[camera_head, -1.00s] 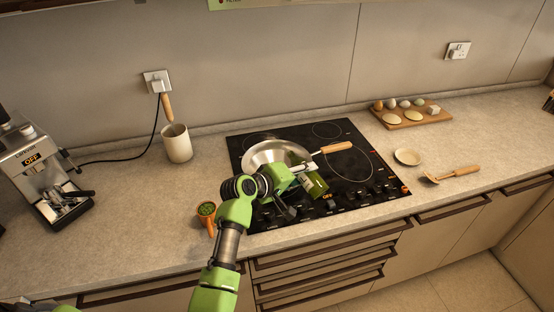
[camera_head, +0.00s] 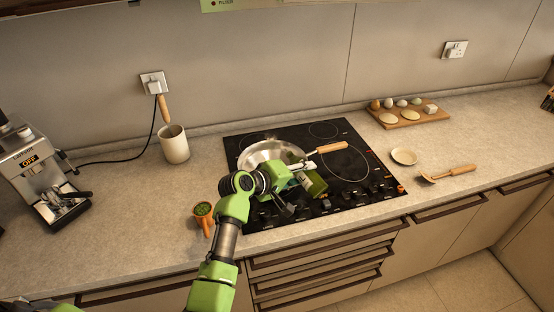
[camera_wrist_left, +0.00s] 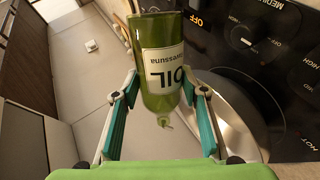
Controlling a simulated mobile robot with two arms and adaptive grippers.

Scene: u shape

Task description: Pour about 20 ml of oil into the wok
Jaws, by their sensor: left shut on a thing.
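The oil bottle (camera_head: 317,187), green with a white label, is held tilted by my left gripper (camera_head: 304,176) at the front right of the wok (camera_head: 262,150). In the left wrist view the bottle (camera_wrist_left: 160,65) sits between the two fingers of my left gripper (camera_wrist_left: 161,95), its narrow neck towards the bottom of the picture. The steel wok has a wooden handle pointing right and stands on the hob; my arm hides its front part. The wok's rim (camera_wrist_left: 232,112) shows beneath the right finger. No oil stream is visible. My right gripper is not in view.
The black hob (camera_head: 357,185) has knobs along its front edge. A small plate (camera_head: 404,157), a wooden-handled utensil (camera_head: 448,173) and a food board (camera_head: 408,115) lie to the right.

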